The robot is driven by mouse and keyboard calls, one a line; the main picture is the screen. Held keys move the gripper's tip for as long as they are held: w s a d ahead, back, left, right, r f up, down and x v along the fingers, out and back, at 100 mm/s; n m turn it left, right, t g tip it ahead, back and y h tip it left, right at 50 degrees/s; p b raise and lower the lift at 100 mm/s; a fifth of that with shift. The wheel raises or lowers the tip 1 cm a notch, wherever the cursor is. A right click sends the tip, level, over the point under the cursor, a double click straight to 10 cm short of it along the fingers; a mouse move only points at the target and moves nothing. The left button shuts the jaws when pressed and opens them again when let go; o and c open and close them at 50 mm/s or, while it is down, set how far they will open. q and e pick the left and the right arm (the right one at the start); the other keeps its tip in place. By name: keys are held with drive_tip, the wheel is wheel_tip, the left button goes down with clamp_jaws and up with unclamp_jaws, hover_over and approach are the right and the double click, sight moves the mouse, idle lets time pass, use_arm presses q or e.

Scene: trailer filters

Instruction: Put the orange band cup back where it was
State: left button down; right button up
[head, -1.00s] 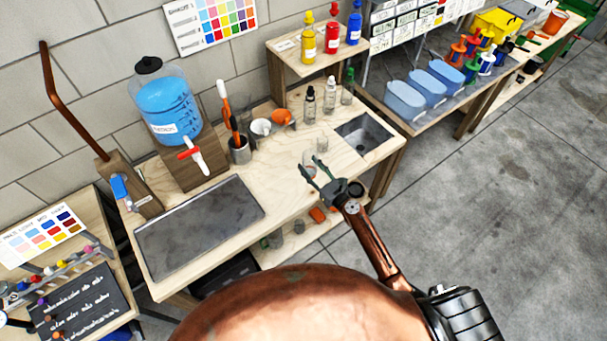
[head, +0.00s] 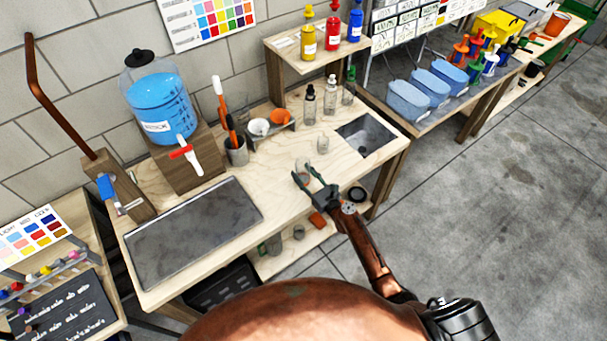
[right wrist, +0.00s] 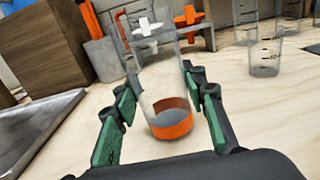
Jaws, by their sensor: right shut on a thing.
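The orange band cup (right wrist: 172,122) is a clear cup with an orange band around its lower part. In the right wrist view it stands between the two green-padded fingers of my right gripper (right wrist: 160,125), which is shut on it. In the head view my right gripper (head: 308,180) is over the front part of the wooden workbench (head: 265,185); the cup is hard to make out there. I cannot tell whether the cup's base touches the bench top. My left gripper is not in view.
Another clear cup (head: 323,144) stands just behind my right gripper. A sink (head: 368,135) is to the right. A dark slab (head: 195,230) lies left.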

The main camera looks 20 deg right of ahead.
drive_tip(key=shift+f, duration=0.1)
drive_tip(key=shift+f, duration=0.15)
drive_tip(key=o, duration=1.5)
drive_tip(key=shift+c, duration=0.2)
drive_tip(key=shift+r, duration=0.35)
drive_tip(key=v, duration=1.2)
drive_tip(key=shift+f, duration=0.1)
